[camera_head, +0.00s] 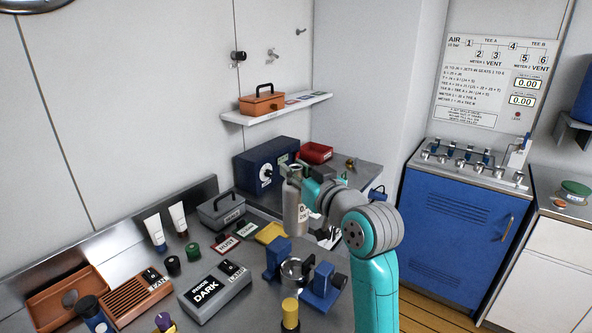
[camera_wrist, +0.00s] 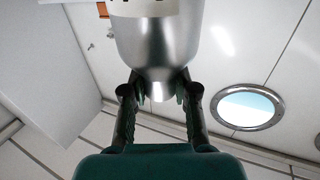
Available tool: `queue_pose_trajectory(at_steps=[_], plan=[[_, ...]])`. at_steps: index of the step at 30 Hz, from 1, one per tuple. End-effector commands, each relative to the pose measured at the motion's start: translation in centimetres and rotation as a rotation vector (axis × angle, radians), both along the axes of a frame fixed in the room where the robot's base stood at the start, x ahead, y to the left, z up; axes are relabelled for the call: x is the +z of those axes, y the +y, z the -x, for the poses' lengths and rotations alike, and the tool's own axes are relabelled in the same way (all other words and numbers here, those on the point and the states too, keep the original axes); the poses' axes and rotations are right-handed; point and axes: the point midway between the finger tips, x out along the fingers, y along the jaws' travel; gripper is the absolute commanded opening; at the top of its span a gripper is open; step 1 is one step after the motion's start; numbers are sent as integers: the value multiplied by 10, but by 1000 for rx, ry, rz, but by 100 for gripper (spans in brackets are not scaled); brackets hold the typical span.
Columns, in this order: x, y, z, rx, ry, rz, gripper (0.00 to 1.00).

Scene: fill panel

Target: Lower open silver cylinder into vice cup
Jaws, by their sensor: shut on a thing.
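The silver cylinder (camera_head: 292,213) hangs upright from my gripper (camera_head: 297,172), with a label on its side. In the wrist view my gripper (camera_wrist: 158,88) is shut on the narrow neck of the silver cylinder (camera_wrist: 156,45), below its rounded shoulder. The vice (camera_head: 321,290) has blue jaws and stands on the bench. The round metal vice cup (camera_head: 291,270) sits between the jaws. The cylinder's bottom shows above the cup in the head picture, apart from it. I cannot tell whether it is exactly over the cup. The cylinder's open end is not clear.
A yellow-topped bottle (camera_head: 290,313) stands in front of the vice. A yellow tray (camera_head: 271,233) and a grey case (camera_head: 221,209) lie behind. A dark blue box (camera_head: 266,165) stands farther back.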

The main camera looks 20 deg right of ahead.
Motion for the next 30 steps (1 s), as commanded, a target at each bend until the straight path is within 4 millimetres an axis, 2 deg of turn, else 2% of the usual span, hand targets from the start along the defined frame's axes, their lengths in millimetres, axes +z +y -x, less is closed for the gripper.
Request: queue_pose_trajectory(at_steps=[18,30], plan=[[-44,0,0,0,-1,0,0],[-54,0,0,0,-3,-1,0]])
